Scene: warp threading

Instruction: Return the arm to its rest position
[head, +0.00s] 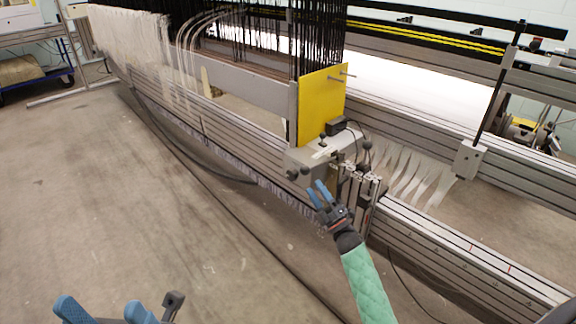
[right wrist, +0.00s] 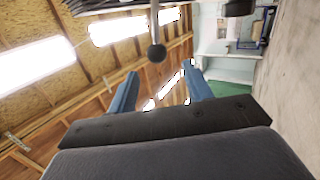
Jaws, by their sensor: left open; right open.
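My right gripper (head: 321,190) is in the middle of the head view, at the end of a green-sleeved arm. Its blue fingers are apart and empty, just left of a group of metal clamps and black knobs (head: 358,172) on the loom. I cannot tell whether it touches them. In the right wrist view the two fingers (right wrist: 160,88) stand apart with nothing held. A dark round knob on a rod (right wrist: 156,52) shows beyond and between them. My left gripper (head: 105,311) is at the bottom left edge, open and empty, partly cut off.
The loom's grey metal rail (head: 480,260) runs diagonally across. A yellow plate (head: 320,105) stands above the clamps. White threads (head: 130,35) hang at the far left. Dark cables (head: 190,160) lie along the floor. The concrete floor (head: 130,220) at left is clear.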

